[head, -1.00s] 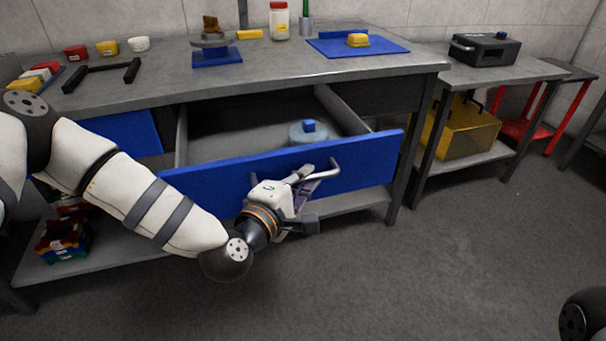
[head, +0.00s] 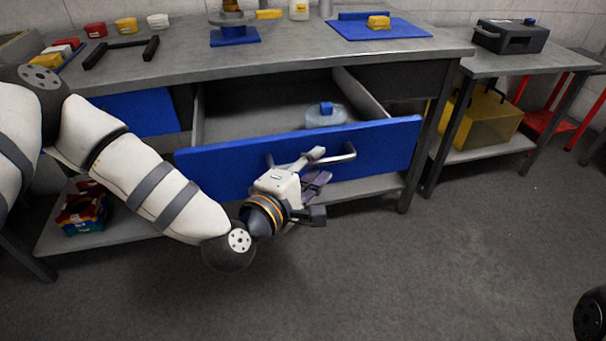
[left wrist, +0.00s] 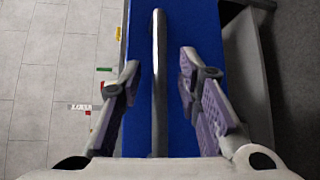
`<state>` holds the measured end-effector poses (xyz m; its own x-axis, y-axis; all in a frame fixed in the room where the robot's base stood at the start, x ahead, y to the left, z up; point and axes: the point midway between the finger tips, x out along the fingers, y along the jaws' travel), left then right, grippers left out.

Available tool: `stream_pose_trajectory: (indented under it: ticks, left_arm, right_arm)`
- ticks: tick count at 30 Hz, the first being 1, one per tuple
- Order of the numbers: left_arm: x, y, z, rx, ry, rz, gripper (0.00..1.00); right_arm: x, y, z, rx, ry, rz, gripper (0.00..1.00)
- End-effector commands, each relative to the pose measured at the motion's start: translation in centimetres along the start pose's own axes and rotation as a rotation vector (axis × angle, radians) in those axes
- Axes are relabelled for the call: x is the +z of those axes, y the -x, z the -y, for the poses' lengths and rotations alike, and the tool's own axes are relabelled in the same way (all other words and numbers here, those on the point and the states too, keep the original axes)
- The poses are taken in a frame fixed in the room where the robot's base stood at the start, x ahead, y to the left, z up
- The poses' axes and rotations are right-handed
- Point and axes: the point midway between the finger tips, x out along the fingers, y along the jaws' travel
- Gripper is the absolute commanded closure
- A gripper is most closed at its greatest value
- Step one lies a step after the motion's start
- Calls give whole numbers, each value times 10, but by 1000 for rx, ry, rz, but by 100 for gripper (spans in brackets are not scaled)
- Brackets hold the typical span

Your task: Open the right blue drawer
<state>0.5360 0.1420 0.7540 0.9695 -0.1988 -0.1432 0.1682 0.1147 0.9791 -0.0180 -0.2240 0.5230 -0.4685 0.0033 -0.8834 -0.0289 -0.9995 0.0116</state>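The right blue drawer (head: 390,145) stands pulled out from under the grey workbench, its inside showing. A bar handle (head: 341,156) runs across its blue front. My left gripper (head: 318,172) is at the handle, in front of the drawer front. In the left wrist view its two fingers (left wrist: 168,95) are spread, with the handle bar (left wrist: 159,70) between them and a gap on each side. A clear round container with a blue knob (head: 326,114) sits in the drawer.
The left blue drawer (head: 135,113) is behind my left arm. The bench top (head: 290,55) holds small coloured boxes, a black handle and a blue mat (head: 350,28). A side table with a black case (head: 510,38) stands at the right. The floor in front is clear.

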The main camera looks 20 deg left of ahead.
Motion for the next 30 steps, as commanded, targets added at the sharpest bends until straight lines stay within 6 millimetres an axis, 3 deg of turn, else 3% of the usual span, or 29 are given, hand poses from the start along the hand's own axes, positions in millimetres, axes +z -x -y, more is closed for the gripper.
stream_pose_trajectory:
  ticks: [6, 12, 26, 29, 30]
  left_arm:
    - [0, 60, 0, -1, 3, 0, 69]
    - [0, 91, 0, 1, 2, 0, 69]
    - [0, 95, -1, 2, 0, 0, 69]
    - [7, 99, 9, -42, -28, 22, 69]
    - [14, 104, 22, -95, -63, 48, 69]
  right_arm:
    - [0, 0, 0, 0, 0, 0, 100]
    - [0, 0, 0, 0, 0, 0, 100]
    - [0, 0, 0, 0, -1, 0, 100]
    - [0, 4, 0, -1, -1, -7, 100]
    - [-1, 8, 0, -1, -1, -14, 100]
